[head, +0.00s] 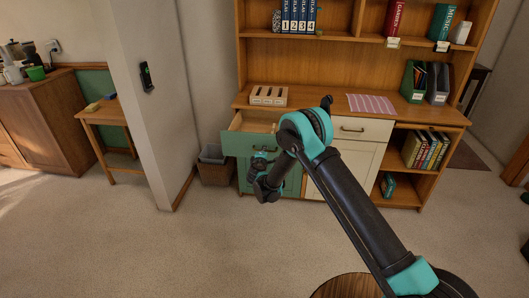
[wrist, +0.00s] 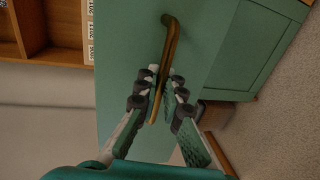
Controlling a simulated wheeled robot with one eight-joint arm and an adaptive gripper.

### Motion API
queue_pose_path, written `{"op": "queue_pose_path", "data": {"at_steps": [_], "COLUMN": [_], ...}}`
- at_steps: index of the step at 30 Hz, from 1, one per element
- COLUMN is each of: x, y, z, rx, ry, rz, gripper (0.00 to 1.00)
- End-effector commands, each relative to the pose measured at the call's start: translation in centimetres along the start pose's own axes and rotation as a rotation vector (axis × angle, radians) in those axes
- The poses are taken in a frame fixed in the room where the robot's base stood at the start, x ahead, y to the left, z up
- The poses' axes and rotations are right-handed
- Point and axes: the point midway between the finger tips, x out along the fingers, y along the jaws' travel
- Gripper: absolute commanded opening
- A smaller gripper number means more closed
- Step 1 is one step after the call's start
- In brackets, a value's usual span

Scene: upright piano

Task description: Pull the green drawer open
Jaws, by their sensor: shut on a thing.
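The green drawer (head: 238,147) is pulled partly out of the wooden cabinet in the head view, and its pale interior shows from above. In the wrist view its green front (wrist: 125,45) fills the middle. The brass bar handle (wrist: 170,35) runs down the picture between my fingers. My gripper (wrist: 161,88) is shut on the handle's lower part. In the head view my gripper (head: 261,158) is at the front of the drawer, and the handle is mostly hidden behind it.
A wicker wastebasket (head: 214,166) stands on the floor left of the cabinet. A green cupboard door (head: 291,183) is below the drawer. A white drawer (head: 361,128) is shut to the right. The carpet (head: 160,250) in front is clear.

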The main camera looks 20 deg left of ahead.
Motion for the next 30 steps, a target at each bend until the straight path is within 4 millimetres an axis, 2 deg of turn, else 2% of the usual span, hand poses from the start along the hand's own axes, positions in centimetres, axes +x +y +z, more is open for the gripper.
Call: {"op": "queue_pose_path", "data": {"at_steps": [10,11,13,23,26,30], "x": [0.0,0.0,0.0,-0.2,-1.0,-3.4], "y": [0.0,0.0,0.0,0.0,0.0,0.0], "z": [-0.1,-0.1,-0.1,0.0,-0.1,-0.2], "rx": [0.000,0.000,0.000,0.000,-0.001,-0.001], "ry": [0.001,0.001,0.001,0.001,0.001,0.004], "rz": [0.000,0.000,0.000,0.000,0.000,0.000], "gripper": [0.00,0.10,0.17,0.17,0.17,0.17]}}
